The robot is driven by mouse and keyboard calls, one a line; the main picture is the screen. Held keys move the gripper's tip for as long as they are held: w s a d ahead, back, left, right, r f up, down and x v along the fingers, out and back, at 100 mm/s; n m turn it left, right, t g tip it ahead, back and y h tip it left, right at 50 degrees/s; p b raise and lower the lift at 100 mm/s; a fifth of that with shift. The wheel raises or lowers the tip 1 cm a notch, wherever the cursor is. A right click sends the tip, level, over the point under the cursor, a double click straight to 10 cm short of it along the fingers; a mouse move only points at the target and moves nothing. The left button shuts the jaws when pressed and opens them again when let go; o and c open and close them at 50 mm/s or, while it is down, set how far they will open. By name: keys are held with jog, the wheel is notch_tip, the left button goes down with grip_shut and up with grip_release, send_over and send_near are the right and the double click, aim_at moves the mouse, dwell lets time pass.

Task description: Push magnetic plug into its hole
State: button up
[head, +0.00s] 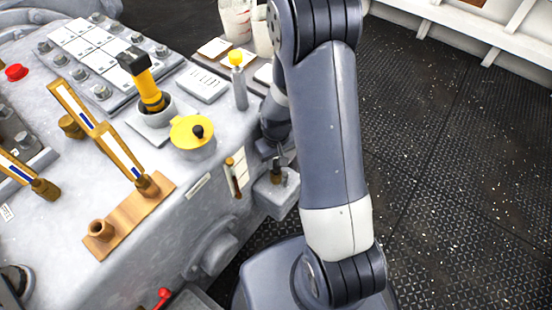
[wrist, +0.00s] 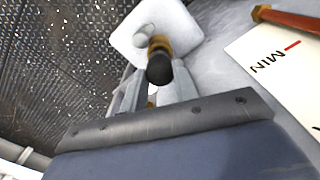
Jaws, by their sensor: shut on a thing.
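The plug, with a black knob and a brass body, shows in the wrist view (wrist: 159,66) and, small, in the head view (head: 277,174). My gripper (wrist: 157,76) is shut on the plug's black knob, one finger on each side. In the head view my gripper (head: 274,156) is beside the console's right side, partly hidden by my arm. The brass end is at a pale grey block (head: 276,195), also in the wrist view (wrist: 128,40). I cannot tell whether the plug is in a hole or how deep; the hole is hidden.
The grey console (head: 165,225) carries a yellow-handled lever (head: 148,85), a yellow round cap (head: 192,133) and brass-ended levers. A gauge strip marked MIN (wrist: 275,55) with a reddish tube is close by. The dark deck (head: 450,180) at right is clear.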

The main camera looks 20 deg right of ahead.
jog(key=shift+f+b, duration=0.65)
jog(key=shift+f, duration=0.15)
jog(key=o, duration=1.1)
notch_tip(320, 180, up, 11)
jog(key=p, duration=0.3)
jog(key=shift+f, duration=0.2)
notch_tip(320, 180, down, 11)
jog(key=b, duration=0.3)
jog(key=shift+r, duration=0.15)
jog(key=shift+r+p, duration=0.5)
jog(key=shift+r, duration=0.05)
